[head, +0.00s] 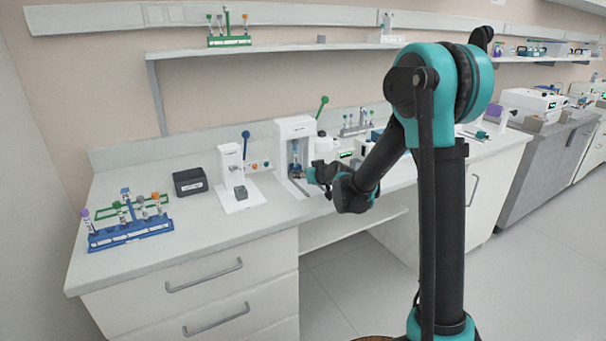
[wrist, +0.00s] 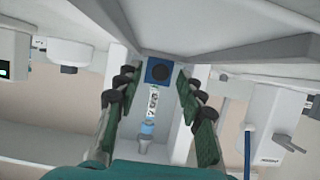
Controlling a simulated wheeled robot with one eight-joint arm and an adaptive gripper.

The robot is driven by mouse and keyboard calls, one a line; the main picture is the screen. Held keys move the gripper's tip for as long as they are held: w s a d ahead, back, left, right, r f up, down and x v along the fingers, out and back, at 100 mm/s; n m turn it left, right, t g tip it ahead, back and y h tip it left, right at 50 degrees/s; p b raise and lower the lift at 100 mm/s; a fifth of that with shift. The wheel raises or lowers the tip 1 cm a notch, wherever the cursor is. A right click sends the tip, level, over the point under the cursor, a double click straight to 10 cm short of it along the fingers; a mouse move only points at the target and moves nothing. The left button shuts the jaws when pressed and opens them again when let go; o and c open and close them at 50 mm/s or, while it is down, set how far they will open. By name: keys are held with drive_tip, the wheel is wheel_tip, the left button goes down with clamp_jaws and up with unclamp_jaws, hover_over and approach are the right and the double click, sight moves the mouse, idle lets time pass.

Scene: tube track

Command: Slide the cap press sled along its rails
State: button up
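The white cap press (head: 294,135) with a green lever stands on the bench. In its bay a tube (head: 295,157) stands upright over a small dark base, which looks like the sled (head: 296,173). My gripper (head: 311,174) is low at the front right of this bay. In the wrist view, which looks upside down, my gripper (wrist: 154,82) is open, with one finger on each side of the blue block of the sled (wrist: 159,70) and the tube (wrist: 152,104). Gaps show between fingers and block.
A second white device with a blue lever (head: 232,165) stands left of the press and also shows in the wrist view (wrist: 272,122). A black box (head: 189,181) and a blue tube rack (head: 130,233) are further left. More equipment stands right of the press. The bench front is clear.

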clamp_jaws()
idle(0.3)
drive_tip(key=s+d, duration=0.2)
drive_tip(key=s, duration=0.1)
drive_tip(key=s+d, duration=0.2)
drive_tip(key=s, duration=0.1)
drive_tip(key=s+d, duration=0.3)
drive_tip(key=s, duration=0.1)
drive_tip(key=shift+s, duration=0.1)
drive_tip(key=shift+f, duration=0.1)
unclamp_jaws()
idle(0.4)
